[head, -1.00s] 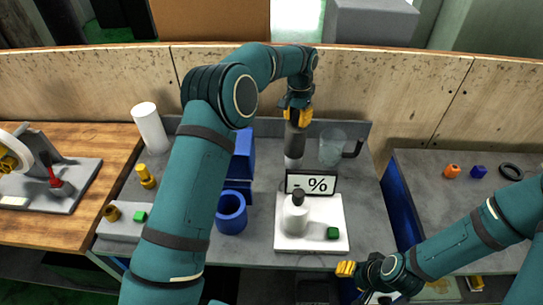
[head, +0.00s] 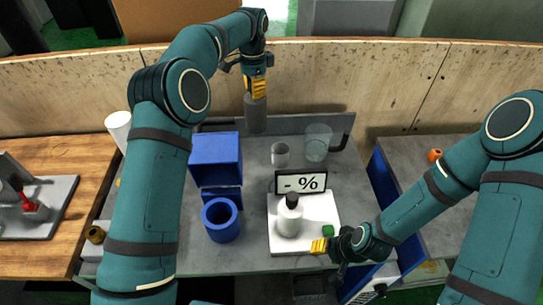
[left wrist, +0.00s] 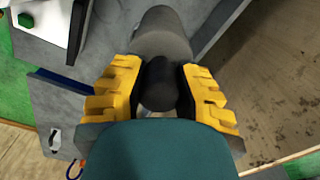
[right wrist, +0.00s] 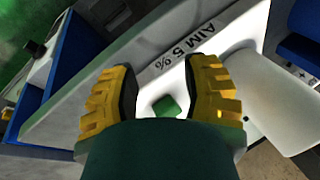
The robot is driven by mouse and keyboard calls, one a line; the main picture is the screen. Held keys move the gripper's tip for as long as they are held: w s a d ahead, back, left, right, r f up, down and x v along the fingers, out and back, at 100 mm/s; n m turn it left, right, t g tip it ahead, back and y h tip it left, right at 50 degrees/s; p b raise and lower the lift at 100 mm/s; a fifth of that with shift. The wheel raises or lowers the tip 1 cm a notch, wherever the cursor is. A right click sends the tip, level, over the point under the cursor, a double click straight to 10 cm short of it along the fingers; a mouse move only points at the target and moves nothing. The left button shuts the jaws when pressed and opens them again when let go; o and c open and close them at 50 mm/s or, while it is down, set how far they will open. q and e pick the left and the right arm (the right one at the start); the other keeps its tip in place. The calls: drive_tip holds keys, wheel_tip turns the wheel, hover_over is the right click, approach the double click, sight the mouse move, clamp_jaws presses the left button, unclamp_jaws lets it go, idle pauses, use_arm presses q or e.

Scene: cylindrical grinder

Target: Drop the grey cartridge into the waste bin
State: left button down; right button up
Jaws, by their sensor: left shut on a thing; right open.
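The grey cartridge (head: 255,114) hangs upright below my left gripper (head: 256,88), near the table's back edge. In the left wrist view the gripper's yellow fingers (left wrist: 158,80) are shut on the dark narrow neck of the cartridge (left wrist: 165,38). A blue open-topped round container (head: 221,220) and a blue box (head: 216,160) stand left of the cartridge; I cannot tell whether either is the waste bin. My right gripper (head: 322,247) is open and empty by the front right of the white scale, near a green cube (right wrist: 165,106).
The white scale (head: 258,246) holds a white bottle (head: 289,218) and a green cube, with a "- %" display (head: 300,183) behind. A small clear cup (head: 280,155) and a clear jug (head: 318,143) stand behind it. A wooden wall (head: 390,85) runs along the back.

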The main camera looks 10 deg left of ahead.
sight(254, 132)
use_arm(q)
drive_tip(key=r+m, duration=0.2)
drive_tip(key=r, duration=0.1)
drive_tip(key=r+m, duration=0.3)
drive_tip(key=r+m+p, duration=0.1)
drive_tip(key=r+m, duration=0.2)
drive_tip(key=shift+s+a+r, duration=0.2)
drive_tip(key=shift+s+r, duration=0.1)
drive_tip(key=shift+r, duration=0.1)
use_arm(e)
drive_tip(key=shift+r, duration=0.65)
use_arm(q)
drive_tip(key=shift+s+a+r+m, duration=0.1)
drive_tip(key=shift+r+m, duration=0.25)
drive_tip(key=shift+m, duration=0.15)
drive_tip(key=shift+s+a+r+m, duration=0.1)
drive_tip(key=shift+r+m, duration=0.25)
drive_tip(key=shift+m, duration=0.15)
use_arm(e)
drive_tip(key=shift+r, duration=0.1)
use_arm(q)
wheel_tip(254, 132, down, 23)
drive_tip(key=shift+r+b, duration=0.2)
drive_tip(key=shift+b, duration=0.75)
use_arm(e)
wheel_tip(254, 132, down, 2)
drive_tip(key=shift+f, duration=0.15)
use_arm(q)
wheel_tip(254, 132, down, 5)
drive_tip(key=shift+f, duration=0.1)
